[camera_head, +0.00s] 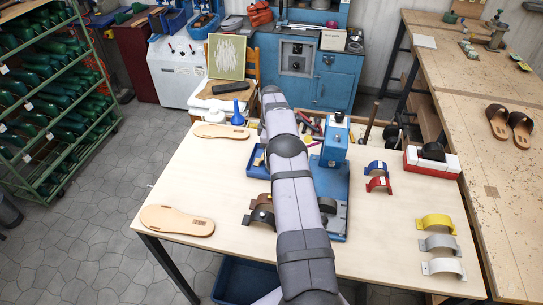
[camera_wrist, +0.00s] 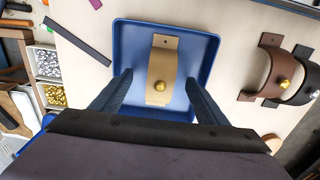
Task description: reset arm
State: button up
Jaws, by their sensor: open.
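My gripper (camera_wrist: 158,80) is open in the wrist view, its two dark fingers spread apart with nothing between their tips. It hangs over a blue tray (camera_wrist: 207,48). A tan strap (camera_wrist: 163,62) with a gold knob lies in the tray, apart from the fingers as far as I can see. In the head view my grey arm (camera_head: 292,190) reaches across the table and covers part of the blue tray (camera_head: 247,171); the gripper itself is hidden there.
The pale table (camera_head: 180,185) holds two tan soles, a blue press (camera_head: 335,143), and red, blue, yellow, grey and white straps. Brown and black straps (camera_head: 262,212) lie beside my arm. A green shoe rack (camera_head: 60,95) stands left. The table's left part has free room.

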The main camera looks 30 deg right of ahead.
jog(key=shift+r+p, duration=1.8)
jog(key=shift+r, duration=1.55)
jog(key=shift+a, duration=0.1)
